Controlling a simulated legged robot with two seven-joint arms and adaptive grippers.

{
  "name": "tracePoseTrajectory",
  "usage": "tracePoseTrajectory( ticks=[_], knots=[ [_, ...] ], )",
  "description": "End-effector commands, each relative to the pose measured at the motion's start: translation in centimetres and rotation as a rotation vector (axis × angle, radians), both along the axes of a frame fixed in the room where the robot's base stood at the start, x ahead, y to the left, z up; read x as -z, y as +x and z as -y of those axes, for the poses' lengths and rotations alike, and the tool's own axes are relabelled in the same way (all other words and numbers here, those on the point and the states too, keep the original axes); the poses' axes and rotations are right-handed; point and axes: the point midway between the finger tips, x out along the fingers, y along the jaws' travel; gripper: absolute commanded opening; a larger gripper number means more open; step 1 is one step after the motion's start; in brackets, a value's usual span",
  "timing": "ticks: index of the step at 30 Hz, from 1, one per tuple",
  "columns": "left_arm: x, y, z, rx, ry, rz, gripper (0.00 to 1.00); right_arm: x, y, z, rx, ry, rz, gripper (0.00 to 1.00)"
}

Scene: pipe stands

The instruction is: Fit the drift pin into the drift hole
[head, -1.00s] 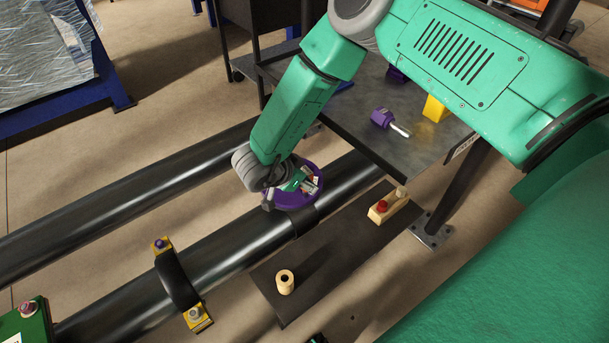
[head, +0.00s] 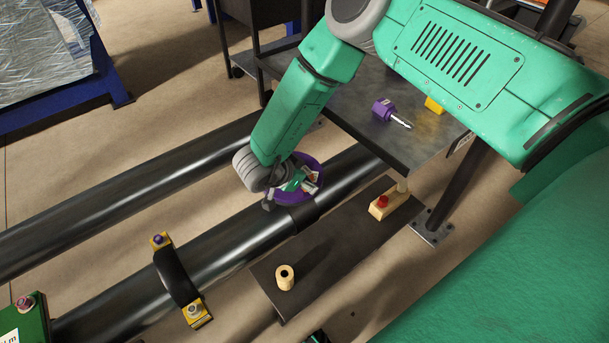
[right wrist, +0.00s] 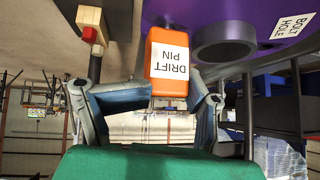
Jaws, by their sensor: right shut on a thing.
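In the right wrist view an orange drift pin block (right wrist: 170,55), labelled DRIFT PIN, is held between the fingers of my right gripper (right wrist: 172,92). Its far end is close against a purple flange (right wrist: 250,60); whether its tip is inside a hole I cannot tell. A round dark opening (right wrist: 226,50) and a BOLT HOLE label show on the flange beside the pin. The drift hole itself is not seen. In the head view my right gripper (head: 292,182) is at the purple flange (head: 313,166) on the pipe, largely covering it. My left gripper is not in view.
A metal table (head: 350,112) behind the pipe holds a purple tool (head: 385,109) and a yellow block (head: 434,104). A dark plate (head: 325,250) in front carries a cream spool (head: 285,278) and a wooden block (head: 385,207). A yellow-ended clamp (head: 178,278) straddles the pipe.

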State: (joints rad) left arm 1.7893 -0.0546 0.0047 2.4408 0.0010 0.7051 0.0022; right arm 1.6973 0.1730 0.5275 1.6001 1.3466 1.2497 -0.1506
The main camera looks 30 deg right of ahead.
Motion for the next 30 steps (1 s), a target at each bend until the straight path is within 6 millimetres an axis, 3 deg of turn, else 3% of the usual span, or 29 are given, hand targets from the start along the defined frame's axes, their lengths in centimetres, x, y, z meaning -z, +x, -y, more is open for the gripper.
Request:
tracePoseTrajectory(
  ticks=[10,11,14,30],
  knots=[
    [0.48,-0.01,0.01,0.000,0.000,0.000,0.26,0.84,-0.01,0.01,0.000,-0.001,0.000,0.09],
    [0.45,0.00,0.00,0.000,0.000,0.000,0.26,0.80,0.00,0.01,0.000,-0.001,0.000,0.47],
    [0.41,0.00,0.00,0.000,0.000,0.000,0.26,0.75,0.00,0.02,0.000,0.000,0.000,0.83],
    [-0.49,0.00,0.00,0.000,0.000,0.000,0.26,-0.14,-0.16,-0.64,-0.002,0.001,0.000,0.84]
  ],
)
